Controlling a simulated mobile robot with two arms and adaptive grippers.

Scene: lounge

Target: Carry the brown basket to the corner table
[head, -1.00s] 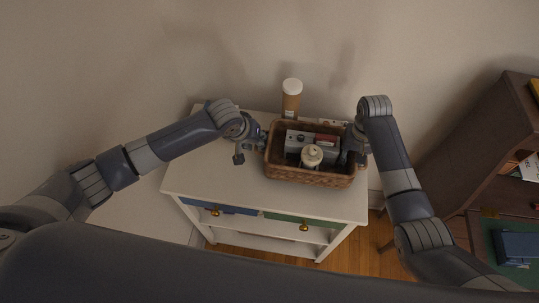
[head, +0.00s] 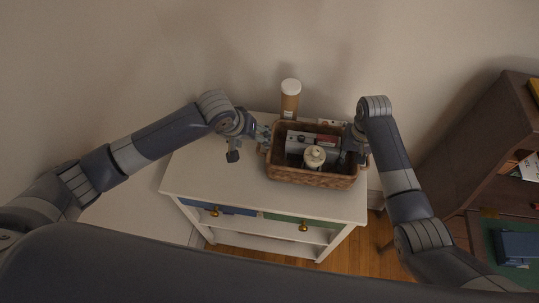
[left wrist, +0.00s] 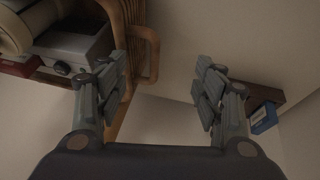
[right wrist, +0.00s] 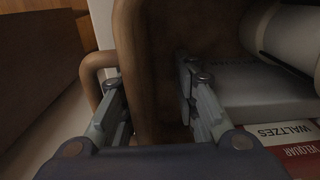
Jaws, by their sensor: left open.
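The brown basket (head: 312,178) stands on the white cabinet (head: 215,178), holding a grey box, a cream jar and small boxes. My right gripper (head: 355,148) is at the basket's right end. In the right wrist view its fingers (right wrist: 155,100) straddle the wicker wall and look closed on it; the inner contact is dark. My left gripper (head: 250,146) is open and empty just left of the basket. In the left wrist view its fingers (left wrist: 158,90) are spread, with the basket's loop handle (left wrist: 152,55) beyond the left finger. I cannot tell which furniture is the corner table.
A brown bottle with a white lid (head: 290,98) stands behind the basket, close to it. A dark wooden shelf unit (head: 475,140) and a green surface with a blue box (head: 517,247) are at right. The cabinet top's left part is clear.

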